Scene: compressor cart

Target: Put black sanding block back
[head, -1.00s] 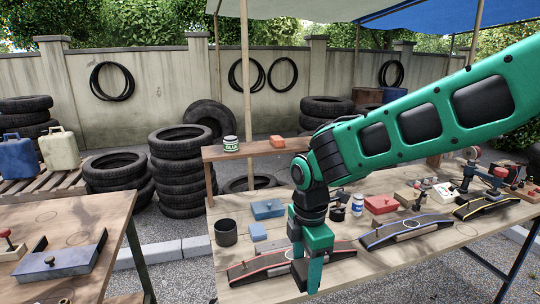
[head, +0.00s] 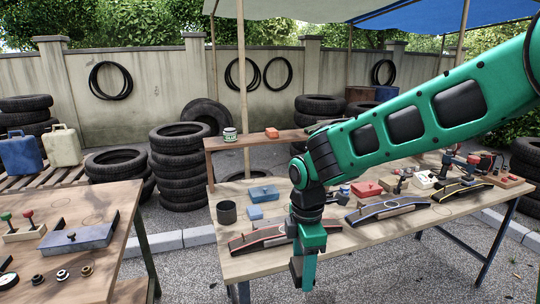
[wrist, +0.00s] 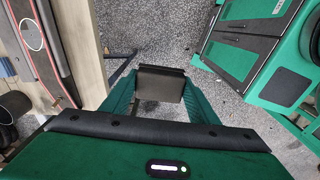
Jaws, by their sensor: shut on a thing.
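My gripper (head: 308,274) hangs just in front of the near edge of the right-hand table, over the gravel. It is shut on a black block (head: 296,269), which looks like the black sanding block and is partly hidden by a finger. In the wrist view the dark block (wrist: 160,86) sits between the two green fingers (wrist: 160,100), clear of the table, with gravel behind it.
The wooden table (head: 350,235) bears red-, blue- and yellow-edged curved pieces, a dark cup (head: 227,212), a blue block (head: 263,194) and a red block (head: 367,188).

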